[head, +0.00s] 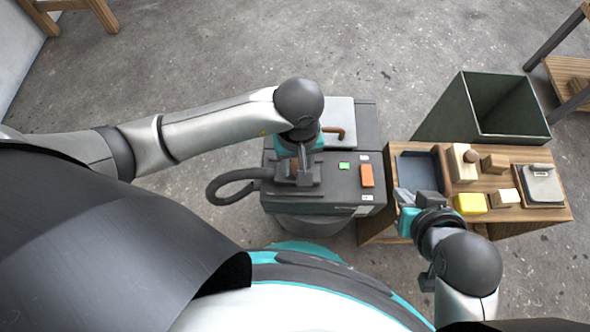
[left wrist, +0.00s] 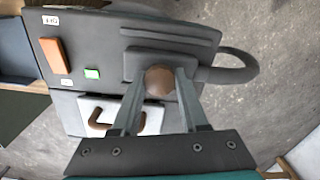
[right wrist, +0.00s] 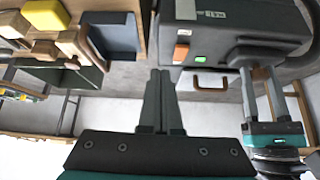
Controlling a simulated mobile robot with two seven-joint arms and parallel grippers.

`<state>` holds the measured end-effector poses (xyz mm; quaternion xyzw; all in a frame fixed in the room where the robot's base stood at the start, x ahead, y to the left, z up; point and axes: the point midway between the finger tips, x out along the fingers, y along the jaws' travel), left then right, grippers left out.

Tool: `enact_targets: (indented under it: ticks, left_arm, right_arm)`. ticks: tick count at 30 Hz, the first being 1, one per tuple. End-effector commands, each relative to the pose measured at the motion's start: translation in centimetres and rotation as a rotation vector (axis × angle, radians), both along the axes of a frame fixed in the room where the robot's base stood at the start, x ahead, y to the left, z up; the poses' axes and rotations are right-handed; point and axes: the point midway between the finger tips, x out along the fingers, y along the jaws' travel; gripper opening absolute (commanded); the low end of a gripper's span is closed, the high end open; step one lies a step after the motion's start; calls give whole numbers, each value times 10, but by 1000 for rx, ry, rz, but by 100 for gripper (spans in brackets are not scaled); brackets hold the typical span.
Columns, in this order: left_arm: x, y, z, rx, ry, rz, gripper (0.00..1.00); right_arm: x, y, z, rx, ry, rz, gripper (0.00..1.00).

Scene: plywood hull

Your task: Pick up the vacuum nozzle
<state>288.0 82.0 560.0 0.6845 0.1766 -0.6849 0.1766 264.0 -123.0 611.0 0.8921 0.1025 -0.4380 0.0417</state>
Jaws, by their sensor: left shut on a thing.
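The vacuum nozzle (head: 306,181) is a dark grey head with a round brown knob, lying on top of the dark grey vacuum box (head: 335,190). A curved dark hose (head: 225,187) joins its left side. My left gripper (head: 298,168) comes down over it from above. In the left wrist view, my left gripper (left wrist: 158,90) has its fingers on both sides of the knob of the nozzle (left wrist: 140,62) and is shut on it. My right gripper (head: 406,196) is at the front left edge of the wooden bench. In the right wrist view, my right gripper (right wrist: 161,95) has its fingers together, empty.
The vacuum box carries an orange switch (head: 366,175) and a green light (head: 344,166). The wooden bench (head: 385,218) holds a dark tray (head: 420,165), a yellow block (head: 470,204), wooden blocks and a sander-like grey plate (head: 541,184). A dark green bin (head: 455,110) stands behind it.

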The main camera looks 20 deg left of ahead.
Motion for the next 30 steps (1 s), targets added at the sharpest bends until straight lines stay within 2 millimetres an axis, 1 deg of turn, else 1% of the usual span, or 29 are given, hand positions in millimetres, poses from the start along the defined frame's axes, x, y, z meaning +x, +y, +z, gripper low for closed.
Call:
enact_targets:
  ticks: [14,19,23,30]
  left_arm:
    - [0,0,0,0,-1,0,0]
    - [0,0,4,0,-1,0,0]
    - [0,0,10,1,-2,1,0]
    - [1,0,28,0,-2,-1,0]
  right_arm:
    - [0,0,0,-1,0,-1,0]
    - [-3,-2,0,-6,17,-2,0]
    - [-4,-10,5,-29,51,-16,0]
    - [-24,-27,12,-79,181,-45,0]
